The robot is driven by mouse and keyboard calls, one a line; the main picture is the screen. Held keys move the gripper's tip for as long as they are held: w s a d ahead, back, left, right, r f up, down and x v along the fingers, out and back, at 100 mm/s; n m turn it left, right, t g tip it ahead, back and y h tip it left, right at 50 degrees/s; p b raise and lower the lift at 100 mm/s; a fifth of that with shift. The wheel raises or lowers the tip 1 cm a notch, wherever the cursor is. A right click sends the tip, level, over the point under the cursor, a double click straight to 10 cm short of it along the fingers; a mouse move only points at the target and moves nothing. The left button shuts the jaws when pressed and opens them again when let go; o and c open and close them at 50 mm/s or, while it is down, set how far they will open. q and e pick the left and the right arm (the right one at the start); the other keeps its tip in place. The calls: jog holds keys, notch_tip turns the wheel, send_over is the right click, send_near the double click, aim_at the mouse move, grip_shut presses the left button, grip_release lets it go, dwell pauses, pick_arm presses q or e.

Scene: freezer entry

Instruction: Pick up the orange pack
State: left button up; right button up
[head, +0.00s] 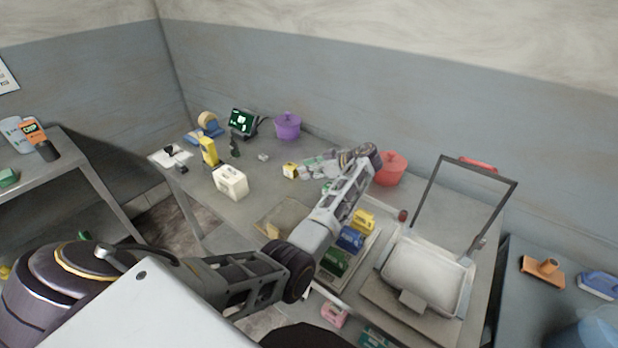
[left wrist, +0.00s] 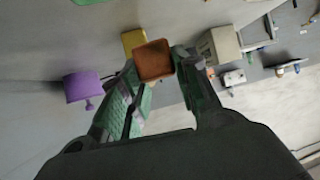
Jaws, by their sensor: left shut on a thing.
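The orange pack (left wrist: 153,60) is a small block between the fingertips of my left gripper (left wrist: 155,75) in the left wrist view. The gripper is shut on it, one finger on each side. In the head view my left gripper (head: 315,168) reaches over the back of the middle table, and I cannot make out the orange pack there. A yellow pack (left wrist: 133,40) shows just behind the orange one; it also shows in the head view (head: 290,171). My right gripper is not in view.
A purple pot (head: 287,126) stands behind and a red pot (head: 390,168) to the right. A cream box (head: 231,183) is to the left. Yellow, blue and green packs (head: 350,238) lie under my forearm. A pan with a tall frame (head: 428,275) is at the right.

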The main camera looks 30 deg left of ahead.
pick_arm(q)
jog(key=shift+r, duration=2.45)
